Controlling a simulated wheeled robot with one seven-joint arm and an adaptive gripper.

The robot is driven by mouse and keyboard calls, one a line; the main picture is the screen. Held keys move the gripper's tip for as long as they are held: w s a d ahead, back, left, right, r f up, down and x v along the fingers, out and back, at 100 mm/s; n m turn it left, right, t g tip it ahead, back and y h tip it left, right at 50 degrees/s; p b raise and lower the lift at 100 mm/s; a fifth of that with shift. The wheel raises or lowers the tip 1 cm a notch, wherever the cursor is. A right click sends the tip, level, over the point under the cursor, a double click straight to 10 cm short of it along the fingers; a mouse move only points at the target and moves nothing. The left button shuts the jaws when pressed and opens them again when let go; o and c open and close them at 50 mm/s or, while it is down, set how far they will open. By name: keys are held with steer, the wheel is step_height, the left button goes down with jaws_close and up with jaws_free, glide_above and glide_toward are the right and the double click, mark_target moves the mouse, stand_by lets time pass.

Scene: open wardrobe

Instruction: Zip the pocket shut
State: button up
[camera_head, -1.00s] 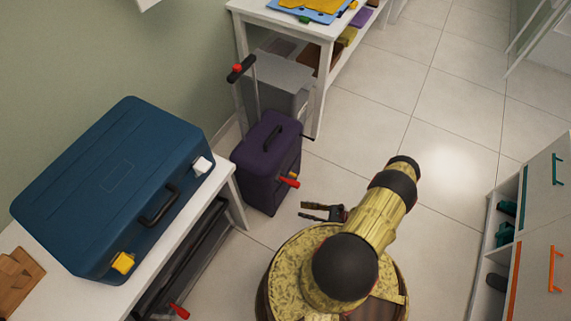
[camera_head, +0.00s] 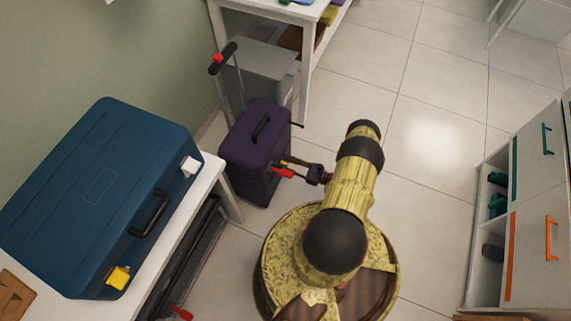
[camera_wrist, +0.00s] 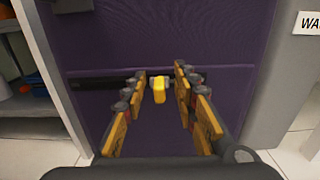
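The purple suitcase (camera_head: 256,140) stands upright on the floor, with its front toward my gripper. In the wrist view its purple front (camera_wrist: 165,40) fills the middle, crossed by a horizontal zip line (camera_wrist: 230,67) with a dark band (camera_wrist: 95,82) along part of it. A small yellow pull tab (camera_wrist: 158,90) hangs at this band. My gripper (camera_wrist: 161,92) is open, one finger on each side of the tab, with gaps showing between. Contact with the tab cannot be made out.
A blue case (camera_head: 95,190) lies on a white bench (camera_head: 215,180) to the left. A grey box (camera_head: 260,75) and a white table (camera_head: 305,80) stand behind the suitcase. Cabinets (camera_head: 535,200) line the right. The tiled floor (camera_head: 425,130) between is clear.

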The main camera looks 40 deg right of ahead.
steer(key=shift+w+a, duration=0.15)
steer(key=shift+w, duration=0.15)
steer(key=shift+c, duration=0.2)
jaws_close()
steer(key=shift+a, duration=0.1)
stand_by(0.6)
